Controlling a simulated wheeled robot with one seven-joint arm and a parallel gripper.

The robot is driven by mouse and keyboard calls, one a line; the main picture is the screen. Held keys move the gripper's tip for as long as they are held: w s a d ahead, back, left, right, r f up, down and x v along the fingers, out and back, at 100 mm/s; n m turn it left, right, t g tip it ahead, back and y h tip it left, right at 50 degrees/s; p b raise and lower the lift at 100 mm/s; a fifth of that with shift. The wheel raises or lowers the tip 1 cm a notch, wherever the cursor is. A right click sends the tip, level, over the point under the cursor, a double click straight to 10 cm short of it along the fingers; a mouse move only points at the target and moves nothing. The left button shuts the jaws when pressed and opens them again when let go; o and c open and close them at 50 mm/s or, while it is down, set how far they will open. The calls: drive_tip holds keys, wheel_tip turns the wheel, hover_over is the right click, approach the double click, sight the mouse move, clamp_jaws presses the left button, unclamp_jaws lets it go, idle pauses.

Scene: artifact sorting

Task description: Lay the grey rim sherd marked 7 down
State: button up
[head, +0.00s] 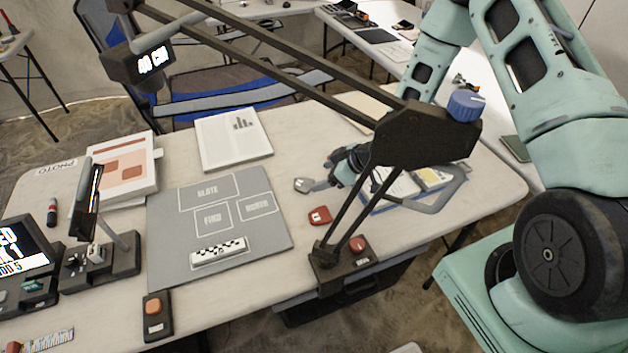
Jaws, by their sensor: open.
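A small grey sherd (303,184) shows on the pale tabletop, right of the grey mat (166,262). A light patch shows on it, but I cannot read a number. My gripper (321,182) is low over the table just right of the sherd, its fingers pointing left towards it. The jaws are open. Fingertips and sherd are very close in the picture; I cannot tell whether they touch. A red sherd (319,216) with a pale mark lies below the grey one, nearer the front edge.
A dark folding arm stand (395,137) crosses in front of my gripper, its base by a red button (357,244). A checkered scale bar (218,252) lies on the mat, whose printed fields look empty. A white binder (233,139) lies behind.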

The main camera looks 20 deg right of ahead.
drive_tip(key=v, duration=0.6)
idle(0.4)
